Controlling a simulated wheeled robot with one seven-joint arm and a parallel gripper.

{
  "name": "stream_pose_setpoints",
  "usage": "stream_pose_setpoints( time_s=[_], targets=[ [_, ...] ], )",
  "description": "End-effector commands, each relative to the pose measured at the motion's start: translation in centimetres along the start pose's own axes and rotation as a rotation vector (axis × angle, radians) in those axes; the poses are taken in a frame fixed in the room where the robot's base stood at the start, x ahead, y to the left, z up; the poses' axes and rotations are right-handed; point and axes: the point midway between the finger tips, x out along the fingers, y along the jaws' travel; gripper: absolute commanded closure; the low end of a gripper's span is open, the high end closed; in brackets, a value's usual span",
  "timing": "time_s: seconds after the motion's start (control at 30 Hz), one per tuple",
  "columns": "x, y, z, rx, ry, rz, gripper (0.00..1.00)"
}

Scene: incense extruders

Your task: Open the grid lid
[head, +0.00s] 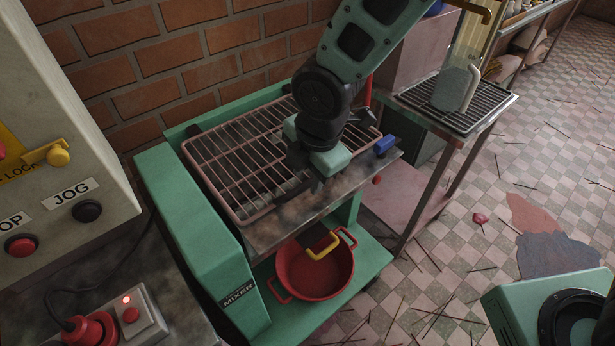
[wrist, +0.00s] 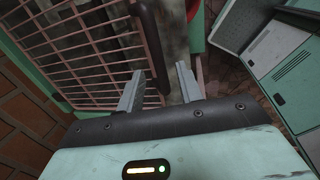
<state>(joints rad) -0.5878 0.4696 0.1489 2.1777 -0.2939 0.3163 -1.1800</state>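The grid lid (head: 232,165) is a pinkish wire rack lying flat, closed over the top of the green mixer (head: 190,225). It fills the upper left of the wrist view (wrist: 85,50). A dark bar handle (wrist: 150,45) runs along the lid's edge in the wrist view. My gripper (head: 312,187) is low over the front edge of the lid in the head view. In the wrist view my gripper (wrist: 160,82) has its two grey fingers apart, with the handle's near end between them. I cannot tell whether either finger touches it. My arm hides the lid's right part in the head view.
A rack table (head: 450,100) stands at right. A brick wall is behind; the tiled floor has scattered sticks.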

Motion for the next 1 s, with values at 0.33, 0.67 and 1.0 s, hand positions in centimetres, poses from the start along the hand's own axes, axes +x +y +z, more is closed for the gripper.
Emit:
stream_pose_setpoints(
  time_s=[0.33, 0.67, 1.0],
  targets=[
    [1.7, 0.0, 0.0, 0.000, 0.000, 0.002, 0.64],
    [1.7, 0.0, 0.0, 0.000, 0.000, 0.001, 1.00],
    [0.7, 0.4, 0.1, 0.001, -0.002, -0.016, 1.00]
  ],
)
